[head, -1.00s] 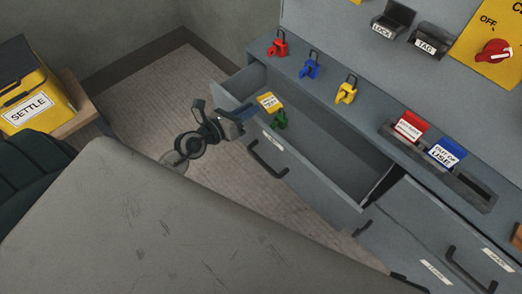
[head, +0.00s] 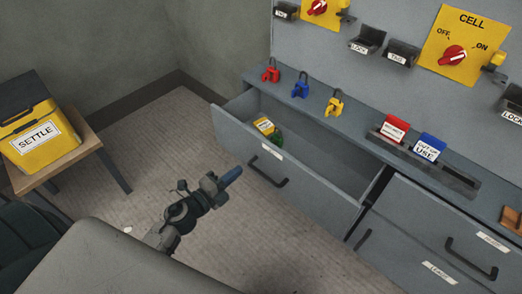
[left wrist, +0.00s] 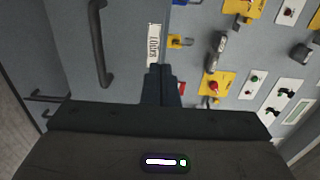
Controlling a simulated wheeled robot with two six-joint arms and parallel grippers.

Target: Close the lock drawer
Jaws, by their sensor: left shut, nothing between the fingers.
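The lock drawer (head: 288,176) is pulled open from the grey cabinet in the head view. Its dark bar handle (head: 267,171) and a white label are on the front. Inside lie a yellow tagged item (head: 264,126) and a green padlock (head: 277,137), partly hidden. My left gripper (head: 232,176) is shut and empty, in front of the drawer front and left of the handle; a gap shows in the picture. In the left wrist view, the shut fingers (left wrist: 162,85) point toward the white label (left wrist: 154,45), with the handle (left wrist: 98,45) to the left. My right gripper is out of view.
Red (head: 270,71), blue (head: 300,86) and yellow (head: 334,105) padlocks stand on the ledge above the drawer. Closed drawers (head: 430,235) are to the right. A yellow SETTLE box (head: 42,135) stands on a small table at left. Floor before the drawer is clear.

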